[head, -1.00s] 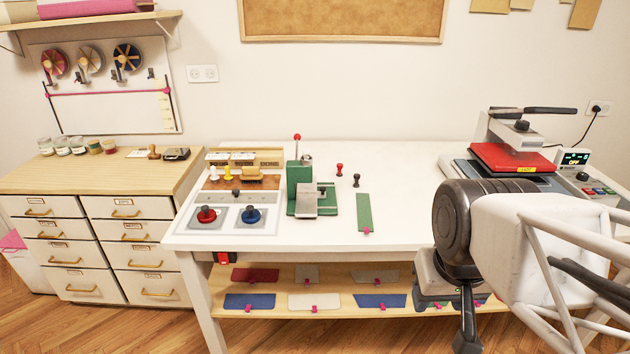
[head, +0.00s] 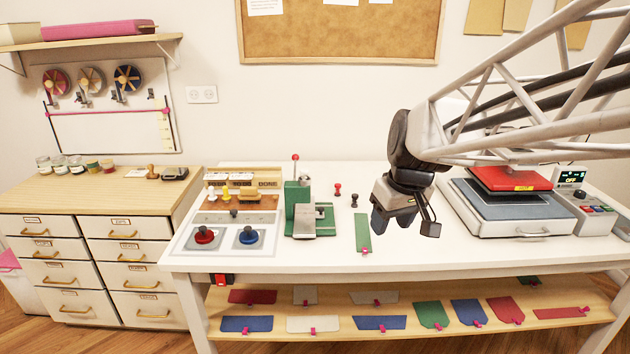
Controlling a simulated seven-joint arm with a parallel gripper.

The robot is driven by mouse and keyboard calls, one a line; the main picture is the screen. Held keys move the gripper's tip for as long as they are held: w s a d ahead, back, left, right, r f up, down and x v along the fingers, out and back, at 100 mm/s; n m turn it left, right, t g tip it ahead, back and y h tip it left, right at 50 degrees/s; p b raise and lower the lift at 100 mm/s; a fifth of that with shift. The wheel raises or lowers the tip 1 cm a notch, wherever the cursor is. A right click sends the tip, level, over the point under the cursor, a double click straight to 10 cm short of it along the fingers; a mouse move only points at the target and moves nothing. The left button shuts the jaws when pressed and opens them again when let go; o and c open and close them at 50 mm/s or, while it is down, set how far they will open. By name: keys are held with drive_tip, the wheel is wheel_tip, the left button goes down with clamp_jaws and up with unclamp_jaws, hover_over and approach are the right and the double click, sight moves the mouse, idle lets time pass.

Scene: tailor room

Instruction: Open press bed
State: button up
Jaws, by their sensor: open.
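The heat press stands on the right of the white table in the head view. Its red upper plate (head: 504,179) carries a yellow label and sits at the back, above a grey press bed (head: 515,216) with a dark pad. A gap shows between plate and bed at the front. My arm hides the press's upper frame and handle. My gripper (head: 397,220) hangs above the table, left of the press and apart from it. It points downward, open, with nothing seen between its dark fingers.
A control box (head: 586,215) with a small "OFF" display stands right of the press. Left of my gripper are a green strip (head: 361,232), two small stamps, a green hand press (head: 301,208) and red and blue knobs. The table front between strip and press is clear.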

drive_tip(key=w+a+f+n+y, duration=0.1)
drive_tip(key=w+a+f+n, duration=0.1)
drive_tip(key=w, duration=0.8)
drive_tip(key=w+a+f+n, duration=0.2)
drive_tip(key=w, duration=0.9)
drive_tip(key=n+y, duration=0.2)
drive_tip(key=n, duration=0.3)
approach(321, 208)
drive_tip(key=shift+w+a+f+g, duration=0.25)
drive_tip(key=shift+f+g, duration=0.05)
drive_tip(key=shift+f, duration=0.05)
drive_tip(key=shift+x, duration=3.85)
drive_tip(key=shift+d, duration=0.1)
drive_tip(key=shift+c, duration=0.2)
clamp_jaws()
